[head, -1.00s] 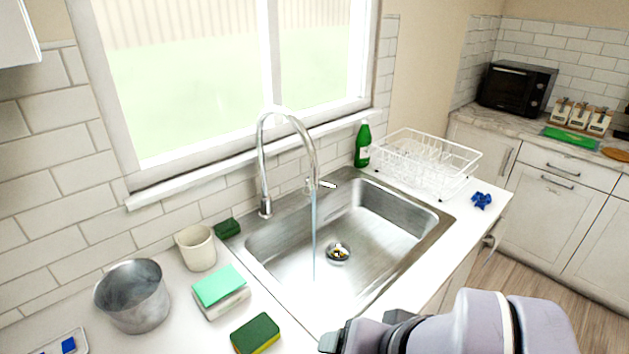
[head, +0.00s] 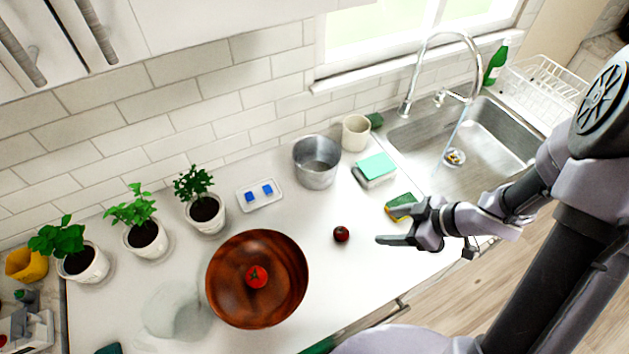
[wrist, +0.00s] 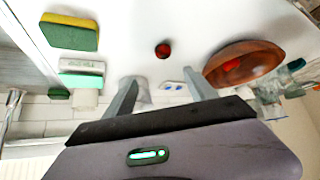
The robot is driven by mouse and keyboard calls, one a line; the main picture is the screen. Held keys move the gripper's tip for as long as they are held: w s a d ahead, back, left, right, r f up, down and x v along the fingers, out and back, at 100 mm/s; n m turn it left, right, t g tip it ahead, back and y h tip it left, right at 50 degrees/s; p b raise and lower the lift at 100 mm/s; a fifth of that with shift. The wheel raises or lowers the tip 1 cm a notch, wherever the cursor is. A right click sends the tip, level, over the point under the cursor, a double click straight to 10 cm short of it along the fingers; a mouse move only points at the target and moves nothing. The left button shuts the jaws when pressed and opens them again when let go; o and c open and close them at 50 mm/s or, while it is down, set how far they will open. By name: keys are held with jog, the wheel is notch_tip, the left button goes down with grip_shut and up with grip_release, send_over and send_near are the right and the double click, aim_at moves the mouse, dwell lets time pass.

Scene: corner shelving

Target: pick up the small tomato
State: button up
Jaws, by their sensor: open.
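A small dark red tomato (head: 341,234) sits alone on the white counter, right of the wooden bowl. A larger-looking red tomato (head: 257,276) with a green top lies inside the brown wooden bowl (head: 222,300). My gripper (head: 392,229) is open and empty, just right of the small tomato and apart from it. In the wrist view the small tomato (wrist: 163,50) shows beyond my gripper's two spread fingers (wrist: 160,82), roughly in line with the gap between them. The bowl (wrist: 262,52) is to its right there, with red showing inside.
A green and yellow sponge (head: 402,206) lies close beside my gripper. A metal pot (head: 317,162), a beige cup (head: 356,132) and a teal-topped block (head: 375,170) stand behind. Potted plants (head: 205,213) line the wall. The sink (head: 500,140) has running water. Counter around the small tomato is clear.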

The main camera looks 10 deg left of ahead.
aim_at(345, 232)
jog(key=b+x, duration=0.2)
jog(key=x, duration=0.2)
jog(key=b+x, duration=0.2)
jog(key=x, duration=0.2)
jog(key=b+x, duration=0.2)
jog(key=x, duration=0.2)
jog(key=shift+s+f, duration=0.3)
jog(key=shift+f, duration=0.15)
jog(key=b+x, duration=0.2)
jog(key=x, duration=0.3)
jog(key=shift+s+a+r, duration=0.1)
jog(key=shift+a+r, duration=0.1)
jog(key=shift+d+r, duration=0.1)
jog(key=c, duration=1.4)
